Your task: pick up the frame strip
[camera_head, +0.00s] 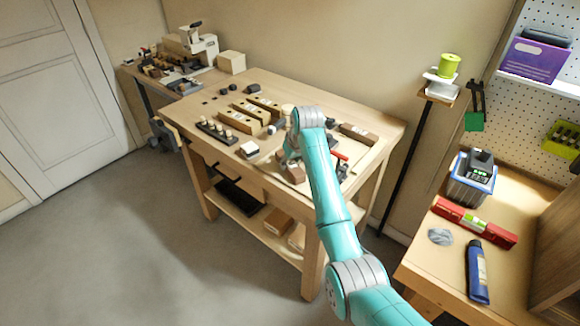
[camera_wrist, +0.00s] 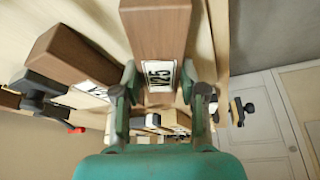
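A brown wooden strip (camera_wrist: 160,35) with a white label reading "25" on its end fills the top middle of the wrist view, and I take it as the frame strip. My gripper (camera_wrist: 158,82) has its fingers on either side of the labelled end. The fingers look apart and open; whether they touch the strip's sides is hard to see. In the head view my gripper (camera_head: 291,157) is low over the bench front, partly hidden by my arm. A brown labelled piece (camera_head: 296,174) shows just below it.
Another brown labelled block (camera_wrist: 72,62) lies to the left in the wrist view. The wooden bench (camera_head: 372,178) holds yellowish blocks (camera_head: 262,104), a dark rack of pegs (camera_head: 217,131) and a brown block (camera_head: 358,134) at right. Open floor lies left of the bench.

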